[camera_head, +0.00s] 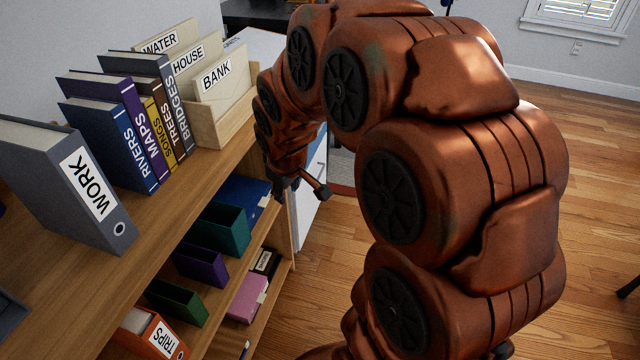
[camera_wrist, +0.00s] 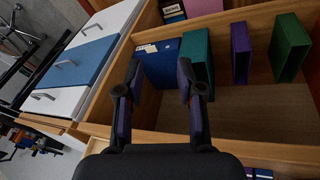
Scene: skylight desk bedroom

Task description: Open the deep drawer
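A drawer cabinet with white and blue fronts stands at the left in the wrist view; its blue front (camera_wrist: 88,66) lies between two white ones, a lower white front (camera_wrist: 62,101) and an upper white front (camera_wrist: 110,18). Each front has a metal handle, and all look closed. I cannot tell for sure which is the deep drawer. My gripper (camera_wrist: 157,82) is open and empty, in front of the bookshelf and to the right of the drawer handles. It also shows in the head view (camera_head: 302,188).
A wooden bookshelf (camera_head: 200,185) holds a grey WORK binder (camera_head: 65,180), several books and a file box (camera_head: 222,125) on top. Coloured folders, including a teal one (camera_wrist: 197,58), stand on its lower shelves.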

